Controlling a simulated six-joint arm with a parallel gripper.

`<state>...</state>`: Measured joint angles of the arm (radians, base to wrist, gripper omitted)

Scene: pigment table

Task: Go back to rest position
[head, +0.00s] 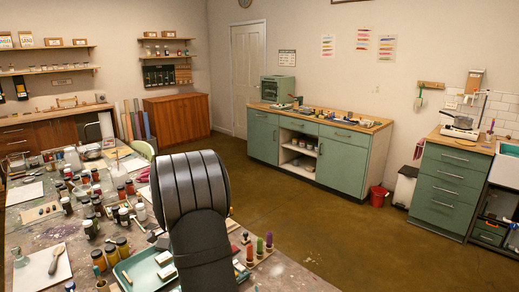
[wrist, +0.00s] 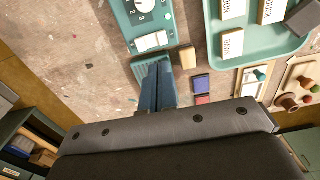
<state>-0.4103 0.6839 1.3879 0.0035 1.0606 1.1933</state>
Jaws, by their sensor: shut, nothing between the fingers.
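My gripper (wrist: 158,72) shows in the wrist view as two narrow dark blue fingers side by side, shut and empty. They point toward the worktable (wrist: 95,60). A teal ribbed piece shows around and behind the fingertips; I cannot tell whether they touch it. In the head view my dark arm rises in front of the worktable, and my gripper cannot be made out there.
A teal device with a numbered dial (wrist: 140,20) and a teal tray (wrist: 212,50) of labelled white blocks lie near the fingers. Small blue (wrist: 201,83) and red (wrist: 203,99) blocks are to the right. Many jars (head: 123,247) crowd the table's left. Open floor (head: 290,215) lies beyond.

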